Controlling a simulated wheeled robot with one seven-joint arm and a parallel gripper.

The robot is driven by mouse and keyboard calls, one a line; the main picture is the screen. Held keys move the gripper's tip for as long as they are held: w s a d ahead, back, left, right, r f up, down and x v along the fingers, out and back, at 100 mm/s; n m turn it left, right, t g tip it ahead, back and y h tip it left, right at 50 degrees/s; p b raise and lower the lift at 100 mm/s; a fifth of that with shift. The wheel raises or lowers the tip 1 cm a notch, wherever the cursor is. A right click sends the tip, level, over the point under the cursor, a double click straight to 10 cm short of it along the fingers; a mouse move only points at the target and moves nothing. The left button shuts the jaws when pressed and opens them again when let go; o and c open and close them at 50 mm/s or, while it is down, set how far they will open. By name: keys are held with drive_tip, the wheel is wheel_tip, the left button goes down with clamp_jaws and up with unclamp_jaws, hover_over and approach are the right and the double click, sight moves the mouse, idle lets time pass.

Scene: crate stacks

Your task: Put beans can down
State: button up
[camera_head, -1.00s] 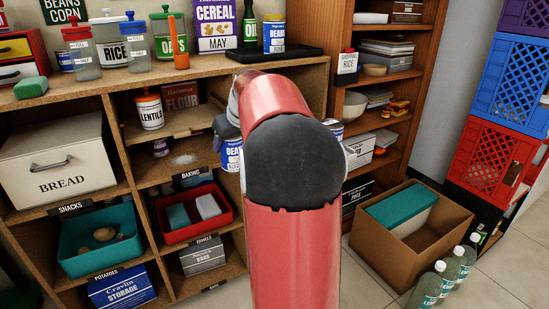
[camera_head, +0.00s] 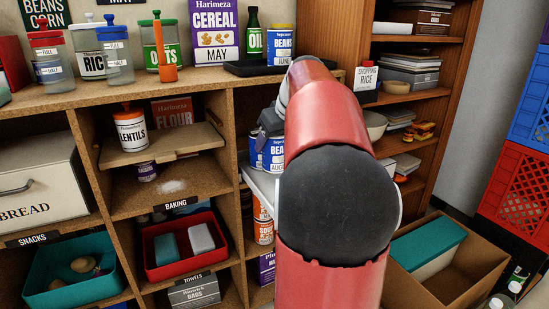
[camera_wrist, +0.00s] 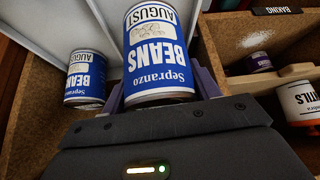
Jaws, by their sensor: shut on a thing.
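My gripper (camera_wrist: 162,90) is shut on a blue and white beans can (camera_wrist: 155,48) labelled August, which fills the middle of the wrist view. In the head view the held can (camera_head: 278,154) shows at the left of my red arm, upright inside a shelf compartment. A second August beans can (camera_wrist: 85,80) stands apart, left of the held can in the wrist view. A white board (camera_head: 259,184) lies below the cans in the head view. I cannot tell whether the held can touches it. My arm hides most of this compartment.
A wooden divider (camera_head: 228,150) separates the compartment from the one with the lentils jar (camera_head: 131,130). Another beans can (camera_head: 281,46) stands on the black tray (camera_head: 250,68) on top. Orange-labelled cans (camera_head: 263,220) are below. An open cardboard box (camera_head: 455,285) stands right.

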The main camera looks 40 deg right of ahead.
sight(274, 153)
drive_tip(key=shift+f+b, duration=0.45)
drive_tip(key=shift+f, duration=1.3)
drive_tip(key=shift+f, duration=0.1)
drive_tip(key=o, duration=1.3)
drive_tip(key=shift+c, duration=0.2)
